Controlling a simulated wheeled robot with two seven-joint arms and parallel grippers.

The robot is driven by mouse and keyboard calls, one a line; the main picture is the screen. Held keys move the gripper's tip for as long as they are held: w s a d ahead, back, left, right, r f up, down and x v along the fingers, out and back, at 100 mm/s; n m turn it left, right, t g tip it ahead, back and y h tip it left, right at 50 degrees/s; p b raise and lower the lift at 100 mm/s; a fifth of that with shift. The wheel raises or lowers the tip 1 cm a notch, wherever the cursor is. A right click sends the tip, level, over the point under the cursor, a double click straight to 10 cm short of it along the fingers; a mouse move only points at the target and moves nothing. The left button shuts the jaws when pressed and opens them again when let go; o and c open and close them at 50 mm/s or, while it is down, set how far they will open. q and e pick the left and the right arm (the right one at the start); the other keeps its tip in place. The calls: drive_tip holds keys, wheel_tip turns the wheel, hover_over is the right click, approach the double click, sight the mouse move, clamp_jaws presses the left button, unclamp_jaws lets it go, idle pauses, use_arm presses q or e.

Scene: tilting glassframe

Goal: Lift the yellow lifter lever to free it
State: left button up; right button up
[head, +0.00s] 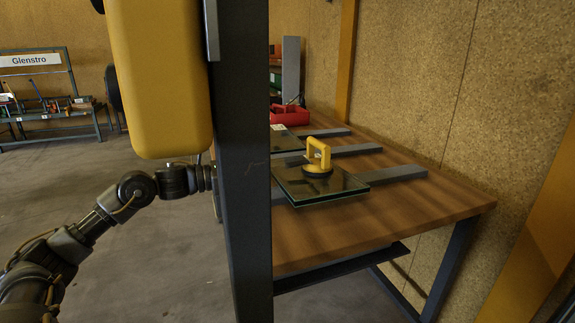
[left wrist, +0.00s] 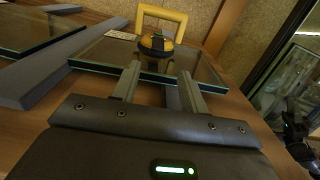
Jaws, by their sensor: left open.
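The yellow lifter (head: 318,158), with a loop-shaped handle and a round base, stands on a glass pane (head: 345,184) on the workbench. In the left wrist view its yellow handle (left wrist: 181,17) rises behind the yellow and dark round base (left wrist: 157,43). I cannot make out a separate lever position. My left gripper (left wrist: 158,82) is open and empty, its two fingers pointing toward the lifter from the near side, apart from it. In the head view the dark post hides this gripper. My right gripper does not show clearly in either view.
A dark upright post (head: 243,200) and a yellow panel (head: 160,80) block the middle left of the head view. Grey bars (head: 398,173) lie across the wooden workbench (head: 420,215). A red bin (head: 289,115) stands farther back. A cork wall (head: 440,90) borders the bench.

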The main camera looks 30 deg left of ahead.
sight(291, 165)
use_arm(q)
drive_tip(key=x, duration=0.4)
drive_tip(key=shift+w+r, duration=0.1)
drive_tip(key=shift+r, duration=0.05)
drive_tip(key=x, duration=0.5)
drive_tip(key=shift+w+d, duration=0.1)
drive_tip(key=shift+w, duration=0.05)
drive_tip(key=shift+w+d, duration=0.45)
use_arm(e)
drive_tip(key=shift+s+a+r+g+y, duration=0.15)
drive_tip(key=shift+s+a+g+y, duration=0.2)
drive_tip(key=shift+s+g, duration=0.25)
use_arm(q)
drive_tip(key=shift+c, duration=0.6)
drive_tip(key=shift+p, duration=0.35)
clamp_jaws()
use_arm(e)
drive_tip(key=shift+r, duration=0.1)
